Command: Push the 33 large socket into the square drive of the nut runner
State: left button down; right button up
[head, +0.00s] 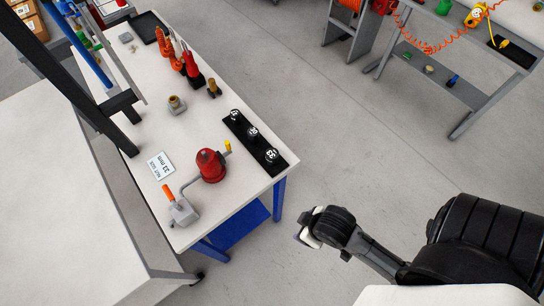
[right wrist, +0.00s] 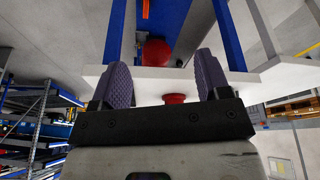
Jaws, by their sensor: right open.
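Red-and-black upright tools (head: 190,70) stand toward the far end; I cannot tell for sure which is the nut runner, and no square drive can be made out. My right gripper (head: 308,228) is off the table's right side, over the floor, apart from the socket. In the right wrist view its two ribbed fingers (right wrist: 166,80) are spread with nothing held between them. My left gripper is not in view.
Two other numbered sockets share the holder. A red round device (head: 210,165) with a yellow-tipped lever and a grey crank unit (head: 182,209) with an orange handle stand near it. A "33 mm" card (head: 161,165) lies on the table. A dark frame (head: 108,100) overhangs the left.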

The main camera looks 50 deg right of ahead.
jog(key=shift+o, duration=0.6)
